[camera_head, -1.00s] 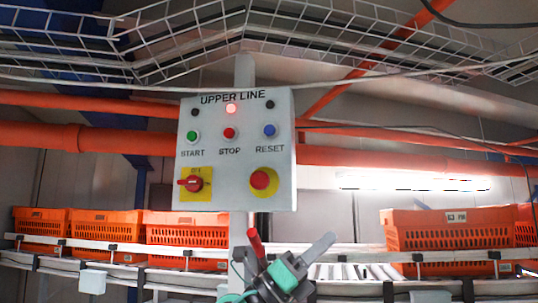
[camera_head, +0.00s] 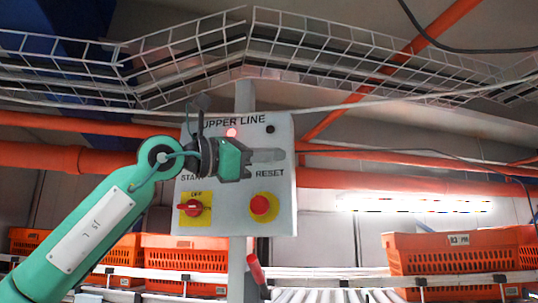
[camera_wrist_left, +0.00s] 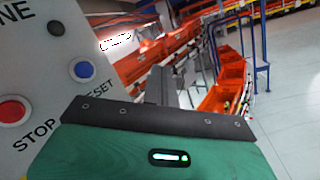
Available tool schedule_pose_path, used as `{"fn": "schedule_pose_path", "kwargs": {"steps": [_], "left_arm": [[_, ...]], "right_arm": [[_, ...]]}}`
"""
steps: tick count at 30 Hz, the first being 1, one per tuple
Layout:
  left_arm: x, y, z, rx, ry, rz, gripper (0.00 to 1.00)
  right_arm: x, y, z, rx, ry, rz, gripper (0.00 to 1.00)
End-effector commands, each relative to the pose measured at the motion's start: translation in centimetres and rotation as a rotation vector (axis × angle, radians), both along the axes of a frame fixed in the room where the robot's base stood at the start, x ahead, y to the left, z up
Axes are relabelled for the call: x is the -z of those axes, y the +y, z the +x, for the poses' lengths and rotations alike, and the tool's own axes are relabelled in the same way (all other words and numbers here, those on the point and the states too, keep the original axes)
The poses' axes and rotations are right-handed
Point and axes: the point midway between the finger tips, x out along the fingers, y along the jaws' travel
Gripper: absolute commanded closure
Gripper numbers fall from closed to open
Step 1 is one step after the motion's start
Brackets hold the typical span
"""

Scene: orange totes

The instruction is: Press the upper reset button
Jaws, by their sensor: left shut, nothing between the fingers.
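The grey panel (camera_head: 218,222) marked UPPER LINE hangs on a post in the middle of the head view. My left gripper (camera_head: 284,155) is shut and empty in front of it, its grey fingers pointing right and covering the spot above the word RESET. The gripper hides the START, STOP and RESET buttons in the head view. In the left wrist view the blue reset button (camera_wrist_left: 82,69) shows left of my shut fingers (camera_wrist_left: 158,84), with the red stop button (camera_wrist_left: 12,111) further left. Contact between the fingers and the panel cannot be told. My right gripper is out of view.
The panel also holds a lit red lamp (camera_head: 231,132), a red rotary switch (camera_head: 194,208) and a red emergency stop (camera_head: 261,205). Orange totes (camera_head: 450,253) stand on a conveyor behind. A wire cable tray (camera_head: 300,55) runs overhead. A red handle (camera_head: 256,271) sits below the panel.

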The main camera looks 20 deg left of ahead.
Motion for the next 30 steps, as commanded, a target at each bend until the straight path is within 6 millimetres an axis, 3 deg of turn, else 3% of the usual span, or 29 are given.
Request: {"fn": "schedule_pose_path", "kwargs": {"steps": [3, 9, 23, 30], "left_arm": [[-2.1, 1.9, -1.0, -0.077, -0.030, 0.039, 1.00], [-3.4, 3.6, -1.7, -0.143, -0.047, 0.071, 1.00], [-3.7, 3.8, -1.5, -0.149, -0.048, 0.075, 1.00], [-4.0, 4.0, 0.9, -0.149, -0.044, 0.073, 1.00]], "right_arm": [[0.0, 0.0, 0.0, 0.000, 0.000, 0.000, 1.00], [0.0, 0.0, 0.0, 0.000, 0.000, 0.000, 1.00], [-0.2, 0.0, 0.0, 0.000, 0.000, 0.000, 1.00], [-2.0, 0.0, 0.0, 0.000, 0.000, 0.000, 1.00]]}}
